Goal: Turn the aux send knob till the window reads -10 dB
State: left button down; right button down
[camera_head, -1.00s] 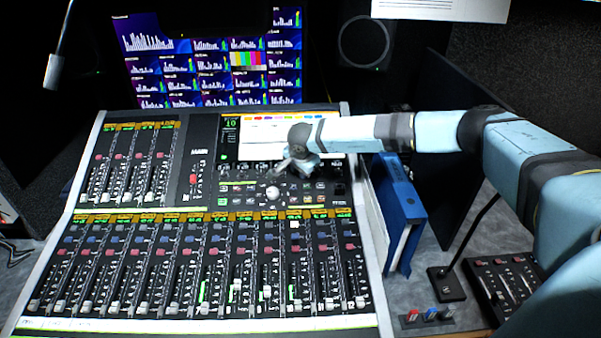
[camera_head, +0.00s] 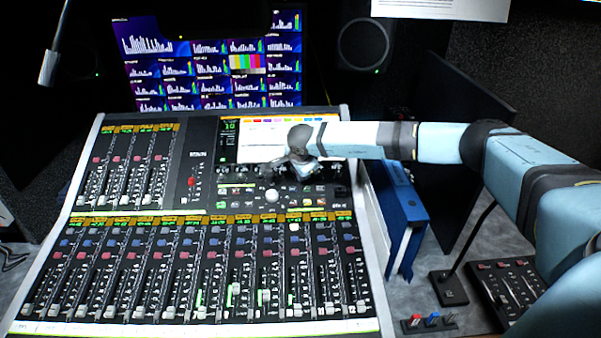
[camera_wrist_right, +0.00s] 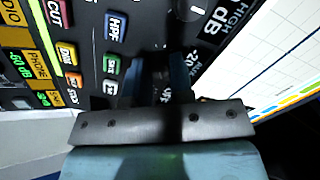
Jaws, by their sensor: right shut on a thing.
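My right gripper (camera_head: 279,168) reaches in from the right, over the knob row below the console's screen. In the right wrist view its two dark fingers (camera_wrist_right: 170,75) point into the console panel, shut on what appears to be the aux send knob. The knob itself is hidden between the fingers. Beside them, the wrist view shows a "-20" marking (camera_wrist_right: 193,58) and part of large white "dB" lettering (camera_wrist_right: 218,25) on black. The full reading of the window is cut off or too blurred to tell. My left gripper is not in view.
The mixing console (camera_head: 100,215) fills the middle, with rows of faders and buttons. Its bright screen (camera_head: 262,135) lies just behind my gripper. A white trackball (camera_head: 272,195) is close in front. A blue binder (camera_head: 404,215) stands to the right, below my arm.

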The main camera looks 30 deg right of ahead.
jog(key=c, duration=1)
grip_release()
jog(key=v, duration=1.4)
jog(key=shift+w+d, duration=0.1)
